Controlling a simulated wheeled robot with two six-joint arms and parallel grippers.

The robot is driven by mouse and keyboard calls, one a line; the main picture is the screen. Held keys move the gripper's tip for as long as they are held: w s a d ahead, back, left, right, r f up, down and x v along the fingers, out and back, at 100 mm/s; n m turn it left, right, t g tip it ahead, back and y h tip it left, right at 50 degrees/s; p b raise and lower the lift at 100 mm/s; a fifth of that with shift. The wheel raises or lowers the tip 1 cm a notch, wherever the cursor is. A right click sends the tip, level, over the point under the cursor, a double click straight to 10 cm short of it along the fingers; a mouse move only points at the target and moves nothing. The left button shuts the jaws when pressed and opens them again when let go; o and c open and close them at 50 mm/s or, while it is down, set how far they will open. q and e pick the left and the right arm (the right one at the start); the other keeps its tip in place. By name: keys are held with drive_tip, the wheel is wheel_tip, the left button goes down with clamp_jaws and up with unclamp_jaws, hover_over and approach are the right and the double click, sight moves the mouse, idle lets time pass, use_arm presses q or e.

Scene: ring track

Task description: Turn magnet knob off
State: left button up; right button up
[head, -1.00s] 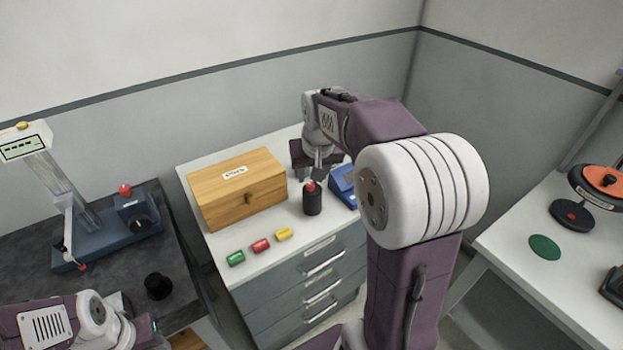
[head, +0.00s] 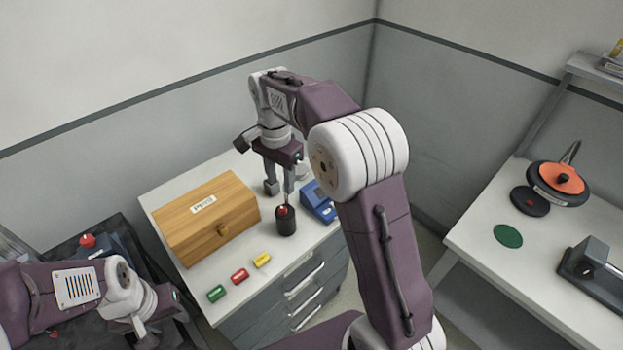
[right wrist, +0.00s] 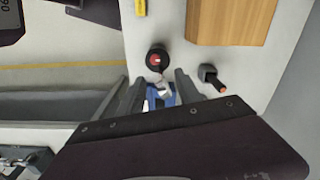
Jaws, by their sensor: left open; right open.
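A dark box with a round knob (head: 588,269) sits on the right table. On the left bench, a blue-grey device with a red button (head: 88,240) is mostly hidden by my left arm, so its black knob does not show. I cannot tell which knob is the magnet's. My right gripper (head: 281,190) is open just behind a black cylinder with a red top (head: 286,222) on the drawer cabinet. In the right wrist view, the cylinder (right wrist: 157,58) is beyond the open fingertips (right wrist: 158,96). My left gripper (head: 172,305) is at lower left, its fingers unclear.
The cabinet top (head: 205,279) also holds a wooden box (head: 190,231), a blue device (head: 318,203) and green, red and yellow pieces (head: 240,276). The right table (head: 468,228) holds a green disc (head: 508,236) and an orange-topped round device (head: 557,178).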

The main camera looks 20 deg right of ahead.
sight(283, 209)
drive_tip(key=shift+s+a+f+m+b, duration=0.2)
drive_tip(key=shift+s+f, duration=0.1)
drive_tip(key=shift+s, duration=0.15)
drive_tip(key=shift+s+a+f+m+b, duration=0.15)
drive_tip(key=shift+s+f+m, duration=0.1)
drive_tip(key=shift+s, duration=0.2)
drive_tip(key=f, duration=0.4)
drive_tip(key=w+f, duration=0.1)
drive_tip(key=f, duration=0.1)
drive_tip(key=shift+d+f, duration=0.15)
drive_tip(key=shift+f, duration=0.15)
use_arm(q)
drive_tip(key=shift+s+d+f, duration=0.1)
drive_tip(key=shift+s, duration=0.2)
use_arm(e)
drive_tip(key=shift+s+f, duration=0.25)
drive_tip(key=shift+f, duration=0.15)
